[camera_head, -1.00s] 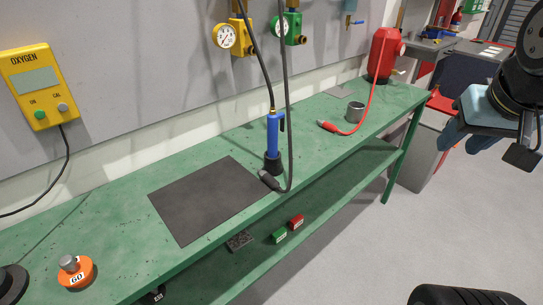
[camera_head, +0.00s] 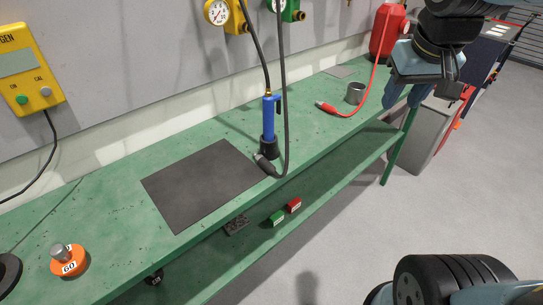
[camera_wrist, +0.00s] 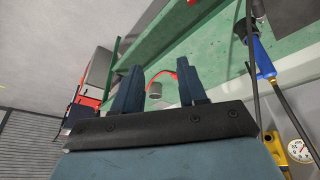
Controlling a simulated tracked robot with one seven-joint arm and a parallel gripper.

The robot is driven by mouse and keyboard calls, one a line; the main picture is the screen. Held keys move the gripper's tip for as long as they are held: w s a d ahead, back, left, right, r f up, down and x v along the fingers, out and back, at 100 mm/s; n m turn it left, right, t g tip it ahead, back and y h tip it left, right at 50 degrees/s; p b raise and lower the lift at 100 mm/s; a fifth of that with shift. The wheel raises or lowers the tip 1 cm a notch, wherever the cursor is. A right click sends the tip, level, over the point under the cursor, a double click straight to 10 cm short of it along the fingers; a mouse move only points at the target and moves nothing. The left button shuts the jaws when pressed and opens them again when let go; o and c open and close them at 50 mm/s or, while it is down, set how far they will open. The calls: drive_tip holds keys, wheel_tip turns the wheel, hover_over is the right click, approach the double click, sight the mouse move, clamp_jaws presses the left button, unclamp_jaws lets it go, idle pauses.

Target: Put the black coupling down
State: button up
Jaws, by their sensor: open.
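The black coupling (camera_head: 265,165) is the dark end piece of the black hose (camera_head: 284,110). It lies on the green bench at the right edge of the dark mat (camera_head: 195,187), beside the foot of the blue cylinder (camera_head: 268,120). My gripper (camera_head: 403,97) is open and empty at the upper right, well apart from the coupling. In the wrist view my gripper's two fingers (camera_wrist: 160,82) are spread with nothing held between them.
A grey cup (camera_head: 355,93) and a red hose end (camera_head: 326,107) are on the bench toward the far end. An orange knob marked 60 (camera_head: 69,264) sits at the near left. Small green (camera_head: 277,218) and red (camera_head: 294,205) blocks are on the lower shelf (camera_head: 330,195).

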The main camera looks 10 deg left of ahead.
drive_tip(key=w+a+f+n+g, duration=0.1)
drive_tip(key=w+a+f+n, duration=0.15)
drive_tip(key=a, duration=0.35)
drive_tip(key=w+a+f+n+g, duration=0.1)
drive_tip(key=w+a+f, duration=0.1)
drive_tip(key=w+a, duration=0.35)
drive_tip(key=n+g, duration=0.2)
drive_tip(key=n, duration=0.2)
approach(266, 162)
drive_tip(key=f, duration=0.3)
drive_tip(key=shift+w+a+f+m, duration=0.1)
drive_tip(key=shift+w+f+m, duration=0.1)
drive_tip(key=shift+f+m, duration=0.1)
drive_tip(key=shift+s+f, duration=0.1)
drive_tip(key=shift+f, duration=2.8)
drive_tip(key=shift+c, duration=0.3)
clamp_jaws()
